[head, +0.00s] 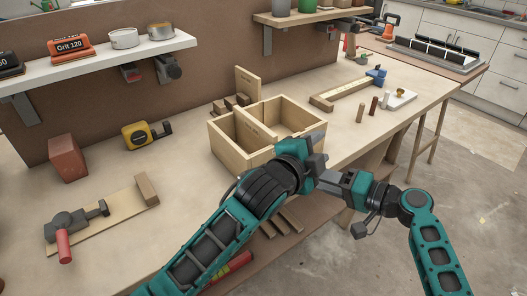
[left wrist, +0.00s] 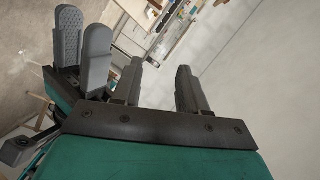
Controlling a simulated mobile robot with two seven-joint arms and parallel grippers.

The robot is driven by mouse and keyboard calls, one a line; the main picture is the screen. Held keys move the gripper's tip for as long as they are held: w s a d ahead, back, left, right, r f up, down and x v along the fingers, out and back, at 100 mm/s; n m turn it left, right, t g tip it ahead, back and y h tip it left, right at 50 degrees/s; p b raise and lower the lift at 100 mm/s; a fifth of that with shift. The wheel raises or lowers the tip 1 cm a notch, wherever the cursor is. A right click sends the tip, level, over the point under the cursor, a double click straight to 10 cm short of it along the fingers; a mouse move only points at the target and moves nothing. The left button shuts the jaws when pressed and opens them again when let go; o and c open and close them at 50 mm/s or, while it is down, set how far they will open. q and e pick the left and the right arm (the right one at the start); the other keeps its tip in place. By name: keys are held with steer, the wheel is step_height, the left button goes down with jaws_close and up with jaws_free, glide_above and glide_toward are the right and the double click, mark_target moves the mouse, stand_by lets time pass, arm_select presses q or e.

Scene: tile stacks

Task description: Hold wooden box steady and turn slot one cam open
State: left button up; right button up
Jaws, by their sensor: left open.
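The open wooden box (head: 226,149) stands on the workbench near its front edge, with a divider across its inside. My left gripper (head: 317,151) is open and empty at the box's right front corner, overlapping it in the head view; I cannot tell if they touch. Its two dark fingers stand apart in the left wrist view (left wrist: 158,90). My right gripper (head: 328,180) is just in front of the left one, pointing left, and its opening is unclear. Grey fingers beside mine in the left wrist view look like the right gripper's. No slot cam can be made out.
Small wood blocks and an upright board (head: 247,83) stand behind the box. A tape measure (head: 137,135), a reddish block (head: 67,158) and a clamp (head: 70,228) lie left. Bench between tape and box is clear.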

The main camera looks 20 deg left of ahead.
arm_select(q)
steer(key=w+m+g+y, duration=0.1)
steer(key=w+m+y, duration=0.1)
steer(key=m+y, duration=0.15)
steer(key=m+g+y, duration=0.5)
steer(key=g+y, duration=0.1)
steer(key=y, duration=0.7)
glide_toward(231, 142)
steer(key=x, duration=0.8)
steer(key=shift+w+a, duration=0.15)
steer(key=shift+a, duration=0.1)
steer(key=shift+c, duration=0.3)
steer(key=shift+h, duration=0.25)
jaws_close()
